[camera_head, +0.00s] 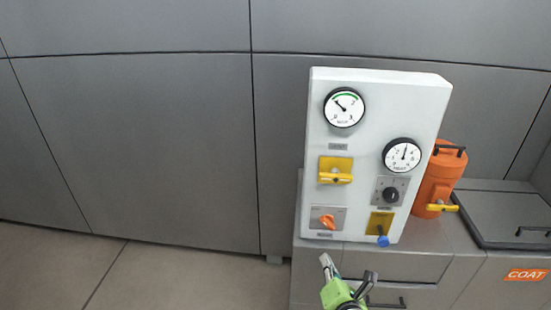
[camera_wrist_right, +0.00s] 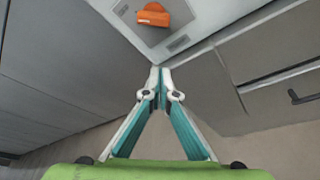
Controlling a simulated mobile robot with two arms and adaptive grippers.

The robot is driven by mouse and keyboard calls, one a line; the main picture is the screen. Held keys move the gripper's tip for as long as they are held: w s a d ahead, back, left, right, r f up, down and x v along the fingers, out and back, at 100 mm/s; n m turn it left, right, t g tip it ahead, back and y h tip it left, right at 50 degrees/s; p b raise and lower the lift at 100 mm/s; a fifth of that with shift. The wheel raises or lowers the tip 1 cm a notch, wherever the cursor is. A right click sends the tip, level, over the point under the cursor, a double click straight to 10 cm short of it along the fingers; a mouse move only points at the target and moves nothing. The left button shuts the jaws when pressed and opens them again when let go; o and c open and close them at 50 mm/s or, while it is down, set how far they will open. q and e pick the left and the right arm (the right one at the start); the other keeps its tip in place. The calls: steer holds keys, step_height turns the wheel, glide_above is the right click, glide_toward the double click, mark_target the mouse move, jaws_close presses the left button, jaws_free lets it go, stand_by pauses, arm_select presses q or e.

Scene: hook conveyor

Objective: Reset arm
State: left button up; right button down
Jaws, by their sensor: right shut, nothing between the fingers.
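My right gripper (camera_head: 328,265), green with pale fingers, is in the head view at the lower middle, in front of the cabinet and below the control panel. In the right wrist view its fingertips (camera_wrist_right: 160,72) meet, with nothing between them. The white control panel (camera_head: 318,110) stands above it with two round gauges, a yellow switch (camera_head: 336,170), a black knob (camera_head: 390,195), an orange knob (camera_head: 328,221) and a blue-tipped lever (camera_head: 383,238). The orange knob also shows in the right wrist view (camera_wrist_right: 153,15), beyond the fingertips and apart from them. My left gripper is not in view.
An orange canister (camera_head: 437,180) with a yellow valve handle stands right of the panel. A dark lidded box (camera_head: 500,212) and a "COAT" label (camera_head: 526,275) are at the right. Grey wall panels stand behind. The floor (camera_head: 170,275) at left is clear.

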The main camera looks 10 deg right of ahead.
steer(key=s+d+f+m+g, duration=0.1)
steer(key=s+f+m+g, duration=0.25)
steer(key=s+f, duration=0.45)
steer(key=s+d+f+m+g, duration=0.15)
steer(key=s+f+m, duration=0.25)
steer(key=f, duration=0.9)
steer(key=s+f+m+g, duration=0.35)
steer(key=s+f, duration=0.25)
steer(key=f, duration=0.4)
steer(key=s+a+f+m+g, duration=0.1)
steer(key=s+f+m, duration=0.3)
steer(key=s, duration=0.6)
steer(key=s+a+f+m+g, duration=0.1)
steer(key=s+f+m, duration=0.3)
steer(key=s, duration=0.6)
steer(key=s+a+f+m+g+b, duration=0.1)
steer(key=s+f+m+g, duration=0.2)
steer(key=s, duration=0.7)
step_height(320, 180, down, 4)
steer(key=shift+s+r+m+g+y, duration=0.25)
steer(key=shift+s+m+g+y, duration=0.15)
steer(key=shift+m, duration=0.7)
